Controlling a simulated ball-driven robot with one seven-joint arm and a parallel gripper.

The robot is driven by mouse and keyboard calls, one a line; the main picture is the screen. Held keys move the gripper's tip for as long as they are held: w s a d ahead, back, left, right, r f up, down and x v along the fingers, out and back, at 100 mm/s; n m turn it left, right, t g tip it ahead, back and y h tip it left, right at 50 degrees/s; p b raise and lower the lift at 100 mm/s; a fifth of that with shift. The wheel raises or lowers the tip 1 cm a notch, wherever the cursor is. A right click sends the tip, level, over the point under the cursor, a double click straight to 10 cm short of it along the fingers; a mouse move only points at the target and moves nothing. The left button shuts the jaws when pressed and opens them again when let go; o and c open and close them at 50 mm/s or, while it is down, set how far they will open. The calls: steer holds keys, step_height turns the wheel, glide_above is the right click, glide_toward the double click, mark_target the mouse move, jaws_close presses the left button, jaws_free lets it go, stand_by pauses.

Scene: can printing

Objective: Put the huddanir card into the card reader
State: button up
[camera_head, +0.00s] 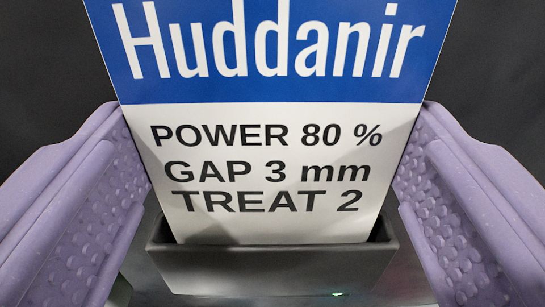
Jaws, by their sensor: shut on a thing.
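The Huddanir card (262,125) fills the middle of the view, with a blue top band and a white lower part reading "POWER 80 %, GAP 3 mm, TREAT 2". My gripper (270,170) has purple dimpled fingers at the card's left and right edges and is shut on it. The card stands upright. Its lower edge is at the dark card reader (275,270), behind the reader's front wall and between its raised side ends. How deep the card sits in the reader is hidden by that wall.
A dark, shiny surface lies below the reader, with a small green light (392,294) or reflection at the lower right. The background behind the card is plain dark grey. No other objects are clearly seen.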

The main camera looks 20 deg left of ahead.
steer(key=shift+f+b, duration=0.45)
steer(key=shift+f, duration=0.15)
steer(key=o, duration=0.8)
steer(key=shift+r, duration=0.1)
steer(key=shift+o, duration=0.2)
steer(key=v, duration=0.7)
steer(key=shift+s, duration=0.35)
steer(key=shift+d, duration=0.15)
